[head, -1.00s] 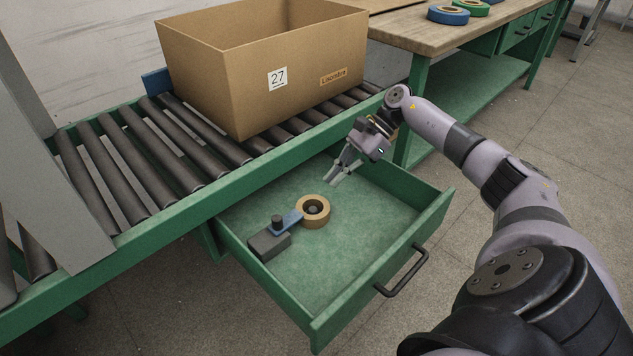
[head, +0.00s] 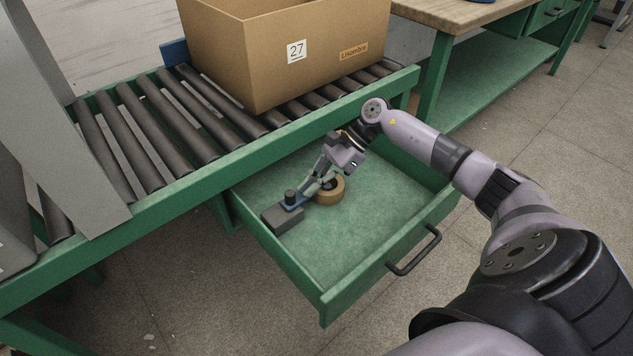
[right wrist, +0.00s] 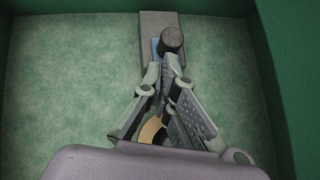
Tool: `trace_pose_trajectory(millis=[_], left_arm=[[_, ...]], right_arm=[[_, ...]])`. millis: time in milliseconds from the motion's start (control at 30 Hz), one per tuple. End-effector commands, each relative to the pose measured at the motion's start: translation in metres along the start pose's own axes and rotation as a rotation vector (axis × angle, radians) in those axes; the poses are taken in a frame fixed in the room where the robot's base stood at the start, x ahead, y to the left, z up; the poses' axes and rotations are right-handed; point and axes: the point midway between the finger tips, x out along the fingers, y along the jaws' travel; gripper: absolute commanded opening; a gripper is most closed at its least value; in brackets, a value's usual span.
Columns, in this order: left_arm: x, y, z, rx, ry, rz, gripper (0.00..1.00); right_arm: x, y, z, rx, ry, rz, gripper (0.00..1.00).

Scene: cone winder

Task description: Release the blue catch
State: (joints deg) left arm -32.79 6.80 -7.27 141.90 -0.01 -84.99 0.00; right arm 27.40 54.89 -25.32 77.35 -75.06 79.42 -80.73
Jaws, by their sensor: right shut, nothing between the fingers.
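The blue catch (head: 295,204) is a flat blue lever on a dark grey block (head: 282,219), with a black knob (head: 289,195) at its pivot. It sits in the open green drawer, and its free end points towards the roll of brown tape (head: 330,193). My right gripper (head: 305,190) is shut and empty, with its fingertips close to the lever. In the right wrist view the fingertips (right wrist: 167,68) lie just short of the black knob (right wrist: 172,39) and cover most of the blue lever (right wrist: 155,48). I cannot tell whether they touch it. My left gripper is out of view.
The green drawer (head: 370,225) stands open under the roller conveyor (head: 150,142), and its right part is bare. A cardboard box (head: 250,70) marked 27 rests on the rollers. A workbench (head: 450,12) stands behind at the right.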

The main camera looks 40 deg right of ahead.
Motion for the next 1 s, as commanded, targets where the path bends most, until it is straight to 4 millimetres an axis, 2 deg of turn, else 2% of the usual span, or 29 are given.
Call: trace_pose_trajectory(millis=[200,500,1000], left_arm=[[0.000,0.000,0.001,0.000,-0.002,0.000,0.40],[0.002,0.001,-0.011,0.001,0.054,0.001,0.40],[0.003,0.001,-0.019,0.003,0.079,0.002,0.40]], right_arm=[[0.003,0.001,0.003,-0.002,0.000,0.001,0.00],[0.035,0.013,0.032,-0.003,0.000,0.002,0.00],[0.036,0.013,0.032,0.000,0.000,0.001,0.00]])
